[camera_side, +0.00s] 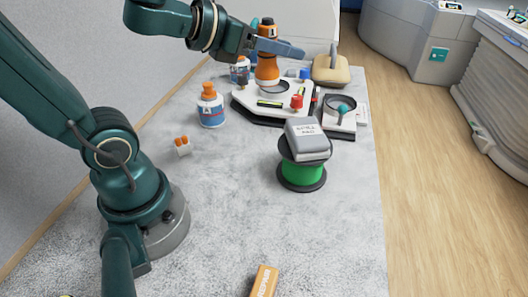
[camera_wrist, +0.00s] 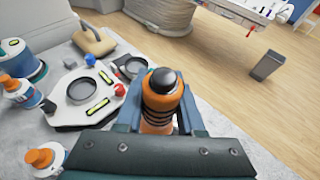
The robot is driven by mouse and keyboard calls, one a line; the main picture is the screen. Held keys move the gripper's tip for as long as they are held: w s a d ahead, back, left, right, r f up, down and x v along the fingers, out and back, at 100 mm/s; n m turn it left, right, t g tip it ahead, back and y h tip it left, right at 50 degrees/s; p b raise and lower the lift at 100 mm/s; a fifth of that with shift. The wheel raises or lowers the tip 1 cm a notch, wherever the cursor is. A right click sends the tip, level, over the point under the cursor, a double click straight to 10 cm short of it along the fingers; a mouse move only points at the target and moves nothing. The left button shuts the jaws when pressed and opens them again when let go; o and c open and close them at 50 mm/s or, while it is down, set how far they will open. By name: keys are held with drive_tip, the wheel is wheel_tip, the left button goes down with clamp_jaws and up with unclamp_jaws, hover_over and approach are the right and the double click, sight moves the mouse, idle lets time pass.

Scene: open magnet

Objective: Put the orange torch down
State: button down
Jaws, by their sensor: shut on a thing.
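My gripper (camera_side: 277,46) is shut on the orange torch (camera_side: 267,71), which hangs upright below the blue fingers in the side view. In the wrist view the torch (camera_wrist: 161,98) stands between the two fingers, its dark round end towards the camera. In the side view the torch overlaps the back of a white hexagonal board (camera_side: 250,101) with a round dark-rimmed recess. In the wrist view the board (camera_wrist: 68,112) lies left of the torch, its recess (camera_wrist: 83,84) empty. The gap under the torch is hard to judge.
Orange-capped bottles (camera_side: 210,108) stand left of the board. A green spool (camera_side: 302,177) with a grey box (camera_side: 308,139) on top stands in front. A tan bag (camera_side: 330,70) lies behind. An orange box (camera_side: 263,282) is at the front.

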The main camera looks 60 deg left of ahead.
drive_tip(key=s+d+f+m+g+h, duration=0.2)
drive_tip(key=d+f+m+g+h, duration=0.2)
drive_tip(key=d, duration=0.5)
drive_tip(key=s+d+f+m+g+h, duration=0.3)
drive_tip(key=d+f+m+g+h, duration=0.1)
drive_tip(key=d, duration=0.5)
drive_tip(key=s+d+f+m+g+h, duration=0.2)
drive_tip(key=d+f+m+g+h, duration=0.2)
drive_tip(key=d+f+m, duration=0.4)
drive_tip(key=shift+s+d+f+m+g+h, duration=0.1)
drive_tip(key=shift+s+d+m+g+h, duration=0.15)
drive_tip(key=shift+d+m+g+h, duration=0.35)
drive_tip(key=shift+f, duration=2.05)
drive_tip(key=c, duration=0.5)
unclamp_jaws()
drive_tip(key=shift+f, duration=0.1)
